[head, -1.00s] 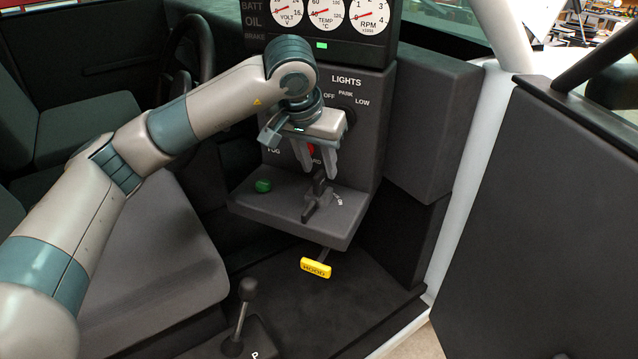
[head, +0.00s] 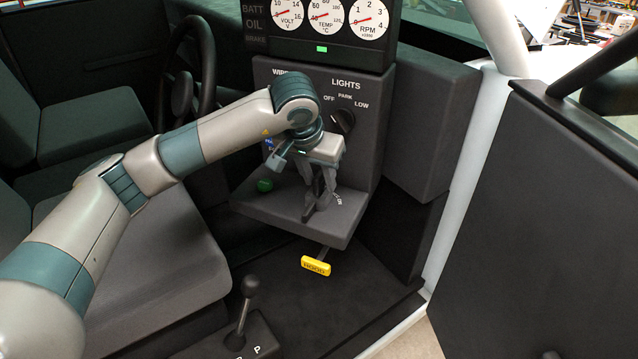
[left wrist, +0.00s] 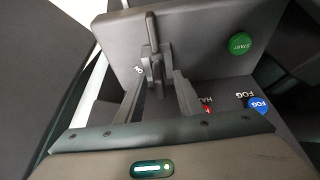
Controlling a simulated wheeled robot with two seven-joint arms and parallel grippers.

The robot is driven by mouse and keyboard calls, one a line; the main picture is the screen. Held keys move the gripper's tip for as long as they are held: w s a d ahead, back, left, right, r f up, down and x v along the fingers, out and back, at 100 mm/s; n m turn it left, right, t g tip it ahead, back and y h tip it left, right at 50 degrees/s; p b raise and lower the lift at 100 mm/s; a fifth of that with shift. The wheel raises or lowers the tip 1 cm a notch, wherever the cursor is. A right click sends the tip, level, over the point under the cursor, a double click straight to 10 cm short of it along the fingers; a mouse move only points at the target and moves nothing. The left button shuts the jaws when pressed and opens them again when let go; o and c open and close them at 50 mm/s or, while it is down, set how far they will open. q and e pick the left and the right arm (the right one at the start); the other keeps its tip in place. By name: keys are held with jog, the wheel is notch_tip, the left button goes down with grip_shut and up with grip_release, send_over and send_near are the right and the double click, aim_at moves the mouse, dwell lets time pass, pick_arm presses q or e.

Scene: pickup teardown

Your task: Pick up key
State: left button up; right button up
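The key is a dark grey piece with an upright grip (head: 318,184), standing in the switch on the ledge below the lights panel. The key also shows in the left wrist view (left wrist: 153,38), upright against the ledge. My left gripper (head: 320,186) points down at the key from above. In the left wrist view its two fingers (left wrist: 157,72) are apart, one to each side of the key's grip. I see no clear contact; the fingers partly hide the key in the head view. My right gripper is not in view.
A green START button (head: 265,185) is on the ledge (head: 285,217) left of the key. A yellow HOOD handle (head: 315,266) hangs below. The lights knob (head: 342,121) is above my gripper. A shift lever (head: 244,300) rises from the floor, and an open door (head: 560,220) stands right.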

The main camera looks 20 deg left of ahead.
aim_at(320, 174)
pick_arm(q)
jog(key=shift+c, duration=0.7)
grip_shut()
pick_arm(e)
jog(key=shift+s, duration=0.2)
pick_arm(q)
jog(key=shift+r, duration=0.1)
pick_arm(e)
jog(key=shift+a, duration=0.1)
pick_arm(q)
jog(key=shift+r, duration=0.1)
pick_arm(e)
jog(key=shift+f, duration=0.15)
